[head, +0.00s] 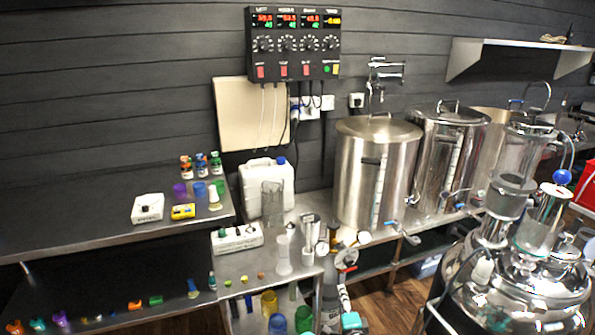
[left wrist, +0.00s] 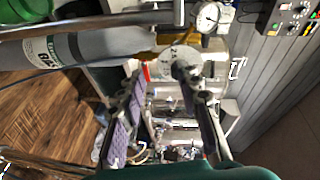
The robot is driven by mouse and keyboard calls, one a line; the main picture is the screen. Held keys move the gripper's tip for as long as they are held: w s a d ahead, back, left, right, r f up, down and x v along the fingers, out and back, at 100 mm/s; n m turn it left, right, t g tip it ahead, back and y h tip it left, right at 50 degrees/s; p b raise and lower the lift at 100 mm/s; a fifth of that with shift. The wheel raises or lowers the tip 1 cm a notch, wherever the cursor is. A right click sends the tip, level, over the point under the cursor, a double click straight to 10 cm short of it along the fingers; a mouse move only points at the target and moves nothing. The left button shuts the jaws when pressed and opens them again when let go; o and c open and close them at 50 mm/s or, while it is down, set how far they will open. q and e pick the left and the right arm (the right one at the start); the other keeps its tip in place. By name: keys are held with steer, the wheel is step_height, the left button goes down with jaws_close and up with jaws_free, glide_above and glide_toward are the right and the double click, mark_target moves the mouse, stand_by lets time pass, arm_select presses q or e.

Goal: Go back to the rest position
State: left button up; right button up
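My left gripper (head: 346,300) shows at the bottom centre of the head view, with a teal body and its fingers partly cut up by the clutter behind. My right gripper is in neither view.
A gas cylinder (left wrist: 95,47) with a gauge (left wrist: 208,18) stands close to the left gripper. Steel kettles (head: 375,175) line the bench. A steel shelf (head: 90,225) at left holds small bottles and boxes. A glass-topped steel vessel (head: 520,285) stands at right.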

arm_select(q)
steer(key=s+a+r+n+g+y, duration=0.1)
steer(key=a+r+n+g, duration=0.15)
steer(key=a+r, duration=0.55)
steer(key=s+a+r+n+g+y, duration=0.15)
steer(key=a+r+n, duration=0.3)
steer(key=a, duration=0.55)
steer(key=s+a+r+n+g, duration=0.3)
steer(key=s+a+r, duration=0.2)
steer(key=s+a, duration=0.6)
steer(key=s+a+f+n+g+h, duration=0.1)
steer(key=s+n+h, duration=0.1)
steer(key=s, duration=0.8)
steer(key=s+a+f+n+g+h, duration=0.1)
steer(key=s+a+n, duration=0.1)
steer(key=s, duration=0.8)
steer(key=shift+a+n+h, duration=0.3)
steer(key=shift+n+h, duration=0.05)
steer(key=shift+n, duration=0.45)
